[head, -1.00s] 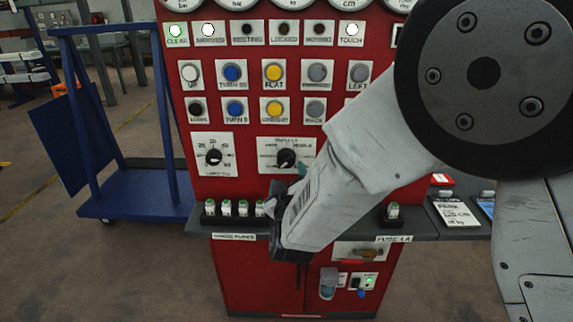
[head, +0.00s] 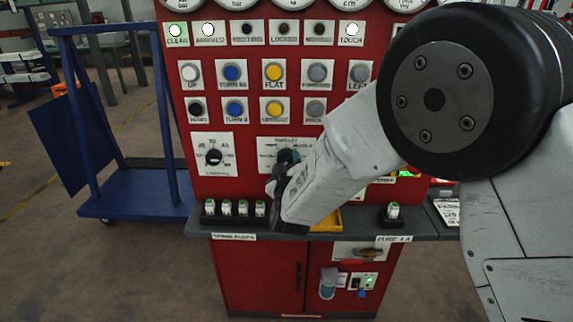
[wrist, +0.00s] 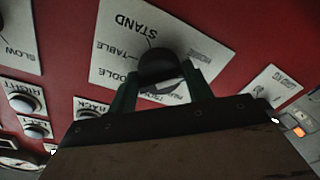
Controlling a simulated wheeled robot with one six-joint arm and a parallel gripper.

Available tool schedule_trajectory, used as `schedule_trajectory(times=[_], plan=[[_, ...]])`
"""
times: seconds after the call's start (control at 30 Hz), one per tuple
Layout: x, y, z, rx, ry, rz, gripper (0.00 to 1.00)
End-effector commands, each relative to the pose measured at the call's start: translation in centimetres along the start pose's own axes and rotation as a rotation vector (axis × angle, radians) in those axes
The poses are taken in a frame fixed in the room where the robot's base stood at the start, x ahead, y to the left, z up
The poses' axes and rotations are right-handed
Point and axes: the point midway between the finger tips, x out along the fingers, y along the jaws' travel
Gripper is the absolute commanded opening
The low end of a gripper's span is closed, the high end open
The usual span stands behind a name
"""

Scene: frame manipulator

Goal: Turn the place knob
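The place knob is a round black knob (wrist: 158,68) on a white plate (wrist: 112,42) on the red panel. The plate's words, STAND and TABLE among them, appear upside down in the wrist view. The knob's pointer direction is unclear.
A second knob (head: 214,157) sits to the left on its own plate. Rows of push buttons (head: 273,72) and lamps are above; CLEAR, ARRIVED and TOUCH are lit. A grey shelf (head: 290,235) below carries several fuses (head: 242,208) and a yellow tray (head: 327,221). A blue cart (head: 135,195) stands left.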

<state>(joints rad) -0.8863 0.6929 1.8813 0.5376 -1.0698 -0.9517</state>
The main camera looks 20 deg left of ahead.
Motion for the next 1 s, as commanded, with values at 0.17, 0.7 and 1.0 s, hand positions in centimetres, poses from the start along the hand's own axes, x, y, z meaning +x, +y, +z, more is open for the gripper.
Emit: schedule_trajectory(times=[0.17,0.7,1.0], plan=[[-0.01,0.04,-0.01,0.005,0.000,0.001,0.28],[0.00,0.00,0.05,0.288,0.015,0.013,0.28],[0.00,-0.07,0.08,0.573,0.030,0.025,0.28]])
